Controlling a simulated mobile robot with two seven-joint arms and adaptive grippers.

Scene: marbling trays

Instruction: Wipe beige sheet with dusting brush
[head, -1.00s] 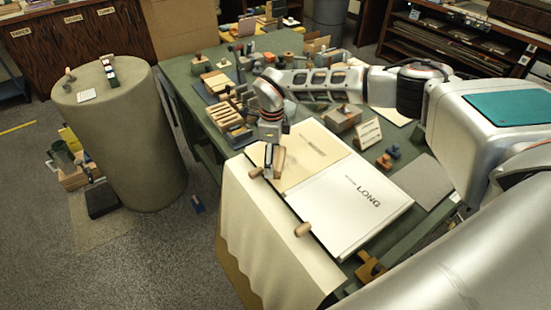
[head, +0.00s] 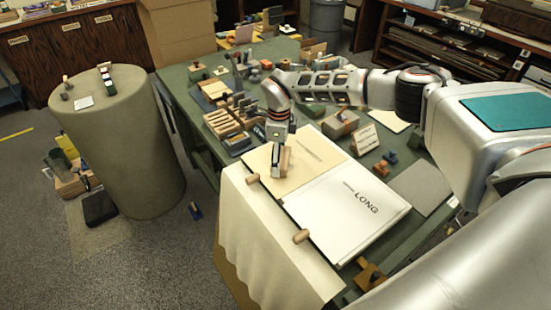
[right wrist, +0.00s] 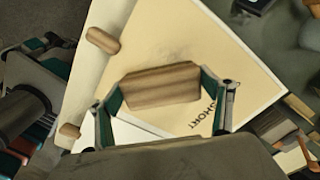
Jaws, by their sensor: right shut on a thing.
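The beige sheet (head: 318,165) lies flat at the left of the board on the green table, beside a white sheet (head: 345,212) marked LONG. In the right wrist view the beige sheet (right wrist: 215,60) shows dark lettering and a faint grey smudge. My right gripper (head: 279,156) is over the beige sheet's left part, shut on the dusting brush (head: 285,161). The brush's wooden block (right wrist: 157,88) sits between both fingers in the right wrist view. Its underside is hidden, so I cannot tell whether it touches the sheet. My left gripper is not in view.
Wooden rollers (head: 301,236) lie along the board's front edge, above a hanging cream cloth (head: 270,235). A round pedestal (head: 125,150) stands at the left.

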